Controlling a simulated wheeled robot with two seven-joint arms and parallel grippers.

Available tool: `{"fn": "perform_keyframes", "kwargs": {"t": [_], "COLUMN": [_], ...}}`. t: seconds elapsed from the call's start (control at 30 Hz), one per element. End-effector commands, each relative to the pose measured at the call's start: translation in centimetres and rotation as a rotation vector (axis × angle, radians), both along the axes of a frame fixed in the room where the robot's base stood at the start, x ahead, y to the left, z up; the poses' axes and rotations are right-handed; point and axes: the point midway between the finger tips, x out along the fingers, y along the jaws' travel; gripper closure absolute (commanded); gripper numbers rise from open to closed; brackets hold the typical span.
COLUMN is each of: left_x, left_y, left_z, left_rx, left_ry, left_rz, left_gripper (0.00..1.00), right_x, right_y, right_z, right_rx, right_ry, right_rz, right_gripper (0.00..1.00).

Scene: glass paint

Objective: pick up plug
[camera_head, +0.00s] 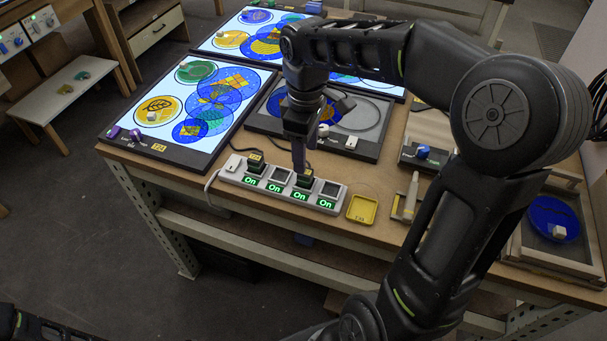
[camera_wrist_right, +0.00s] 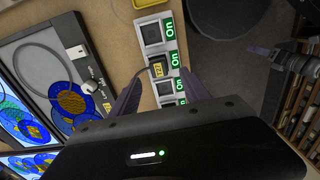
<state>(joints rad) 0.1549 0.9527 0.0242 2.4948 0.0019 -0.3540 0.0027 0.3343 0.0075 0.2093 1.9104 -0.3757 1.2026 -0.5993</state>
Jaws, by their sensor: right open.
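A black plug (camera_head: 304,181) with a yellow label sits in the third socket from the left of a white power strip (camera_head: 237,177). It also shows in the right wrist view (camera_wrist_right: 158,68) with a dark cable. My right gripper (camera_head: 300,168) points down over this plug; in the wrist view its open fingers stand on either side of the plug, and I cannot tell if they touch it. A second plug (camera_head: 256,159) sits in the leftmost socket. My left arm's end (camera_wrist_right: 262,50) shows small at the right of the wrist view, its jaws unclear.
Green "On" labels line the strip's front. Lit panels with coloured discs (camera_head: 190,100) and a dark board (camera_head: 368,147) lie behind. A yellow tray (camera_head: 362,208) is right of the strip. The table's front edge runs close before the strip.

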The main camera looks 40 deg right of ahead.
Motion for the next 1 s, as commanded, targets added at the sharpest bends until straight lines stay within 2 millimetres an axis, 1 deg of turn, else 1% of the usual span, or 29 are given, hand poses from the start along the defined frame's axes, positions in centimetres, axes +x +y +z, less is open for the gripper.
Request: {"fn": "perform_keyframes", "kwargs": {"t": [0.23, 0.53, 0.63, 0.73, 0.83, 0.9, 1.0], "left_x": [0.0, 0.0, 0.0, 0.0, -0.1, -0.1, -0.1], "left_y": [0.0, 0.0, 0.0, 0.0, 0.1, 0.1, 0.1], "left_z": [0.2, 0.2, 0.4, 0.8, 1.2, 1.2, 1.2], "left_rx": [0.001, 0.001, 0.001, 0.002, 0.004, 0.004, 0.003], "left_ry": [0.0, 0.001, 0.001, 0.002, 0.003, 0.004, 0.004], "left_rz": [0.0, 0.001, 0.001, 0.001, 0.001, 0.002, 0.002], "left_gripper": [0.52, 0.52, 0.52, 0.52, 0.52, 0.52, 0.52], "right_x": [0.0, 0.0, 0.0, 0.0, 0.1, 0.1, 0.1], "right_y": [0.0, 0.0, 0.0, -0.1, -0.1, -0.2, -0.1], "right_z": [-2.3, -2.6, -3.0, -4.1, -5.6, -6.7, -7.6], "right_rx": [0.001, 0.001, 0.001, 0.001, 0.003, 0.001, 0.002], "right_ry": [0.003, 0.001, 0.003, 0.006, 0.006, 0.004, 0.003], "right_rz": [-0.001, -0.001, 0.0, 0.0, 0.0, 0.0, 0.0], "right_gripper": [0.45, 0.45, 0.45, 0.45, 0.45, 0.45, 0.45]}}
